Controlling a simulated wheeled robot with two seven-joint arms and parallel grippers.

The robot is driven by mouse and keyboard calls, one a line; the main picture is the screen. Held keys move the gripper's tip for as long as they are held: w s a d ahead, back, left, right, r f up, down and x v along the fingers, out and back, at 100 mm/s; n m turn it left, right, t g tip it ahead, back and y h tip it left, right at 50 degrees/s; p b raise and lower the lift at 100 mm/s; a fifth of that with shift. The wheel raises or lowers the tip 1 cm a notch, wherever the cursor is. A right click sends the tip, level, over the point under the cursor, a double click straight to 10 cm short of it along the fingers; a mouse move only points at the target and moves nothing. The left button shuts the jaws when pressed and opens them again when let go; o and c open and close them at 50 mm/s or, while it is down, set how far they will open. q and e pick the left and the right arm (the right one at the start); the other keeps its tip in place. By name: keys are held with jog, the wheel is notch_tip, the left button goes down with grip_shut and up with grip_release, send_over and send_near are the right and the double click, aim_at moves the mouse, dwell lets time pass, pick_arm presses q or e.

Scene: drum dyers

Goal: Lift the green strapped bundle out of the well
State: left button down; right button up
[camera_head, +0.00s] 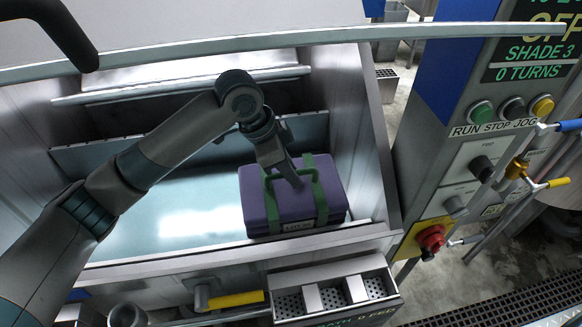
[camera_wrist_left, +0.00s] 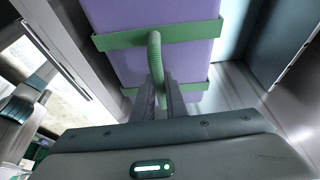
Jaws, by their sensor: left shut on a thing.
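The bundle (camera_head: 329,188) is a purple block with green straps and a green handle across its top. It sits at the right front corner of the metal well (camera_head: 190,205), close to the front and right walls; I cannot tell if it is clear of the floor. My left gripper (camera_head: 296,183) comes down from above and is shut on the green handle. In the left wrist view, the handle (camera_wrist_left: 156,60) runs between the fingers (camera_wrist_left: 160,100), with the purple bundle (camera_wrist_left: 150,15) beyond. A small label shows on its front face. My right gripper is not in view.
A control panel (camera_head: 470,130) with buttons and a red knob (camera_head: 431,237) stands at the right. A yellow handle (camera_head: 236,299) and a slotted metal tray (camera_head: 332,294) sit at the front. The well's left side is empty.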

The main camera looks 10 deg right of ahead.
aim_at(303, 199)
pick_arm(q)
jog(key=shift+s+p, duration=1)
jog(key=shift+s, duration=1.05)
jog(key=shift+f, duration=0.1)
